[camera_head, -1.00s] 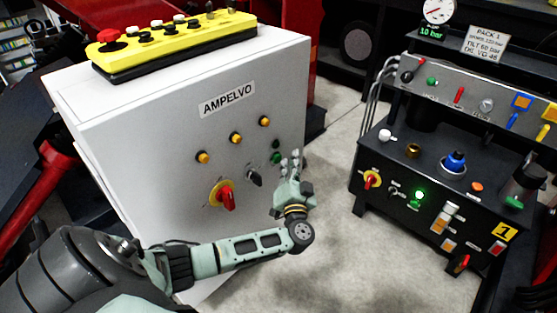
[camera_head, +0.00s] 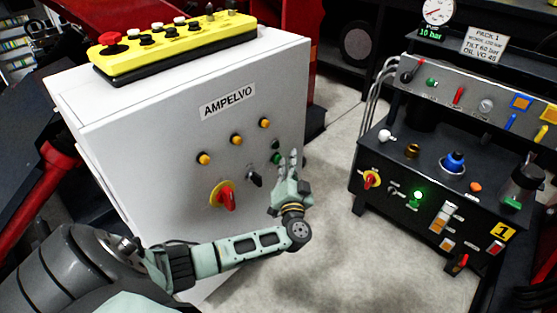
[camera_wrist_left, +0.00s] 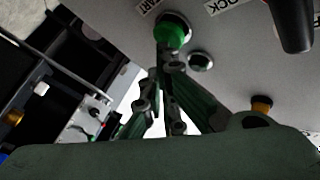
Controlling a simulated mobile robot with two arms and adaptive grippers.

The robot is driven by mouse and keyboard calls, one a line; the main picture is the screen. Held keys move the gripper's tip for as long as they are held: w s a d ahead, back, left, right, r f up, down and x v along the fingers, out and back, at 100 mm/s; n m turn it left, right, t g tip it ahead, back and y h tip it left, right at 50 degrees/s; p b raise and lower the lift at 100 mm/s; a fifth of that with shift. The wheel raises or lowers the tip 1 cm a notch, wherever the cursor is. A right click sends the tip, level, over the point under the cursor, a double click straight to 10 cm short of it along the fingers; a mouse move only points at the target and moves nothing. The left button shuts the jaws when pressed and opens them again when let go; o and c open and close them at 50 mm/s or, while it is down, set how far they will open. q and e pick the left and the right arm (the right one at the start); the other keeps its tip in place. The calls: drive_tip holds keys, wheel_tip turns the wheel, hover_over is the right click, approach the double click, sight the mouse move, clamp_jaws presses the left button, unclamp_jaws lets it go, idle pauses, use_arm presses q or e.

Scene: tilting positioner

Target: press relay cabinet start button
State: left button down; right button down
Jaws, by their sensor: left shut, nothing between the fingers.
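The relay cabinet (camera_head: 150,140) is a pale box labelled AMPELVO. Its green start button (camera_head: 276,158) sits low at the right of the front face. In the left wrist view the green button (camera_wrist_left: 172,32) is large, beside a partly cut-off label ending in "ART". My left gripper (camera_head: 287,156) is shut and empty, its fingers pointing up just right of the button. In the wrist view its fingertips (camera_wrist_left: 166,62) overlap the button's lower edge; I cannot tell whether they touch it. My right gripper is not in view.
A red-and-yellow rotary switch (camera_head: 226,196), a black selector (camera_head: 254,179) and yellow buttons (camera_head: 236,139) share the cabinet front. A yellow control box (camera_head: 175,45) lies on top. A black hydraulic pack (camera_head: 440,190) stands right, across clear floor.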

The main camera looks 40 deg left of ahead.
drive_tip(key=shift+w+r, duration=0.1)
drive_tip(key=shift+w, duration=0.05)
use_arm(q)
drive_tip(key=shift+a, duration=0.1)
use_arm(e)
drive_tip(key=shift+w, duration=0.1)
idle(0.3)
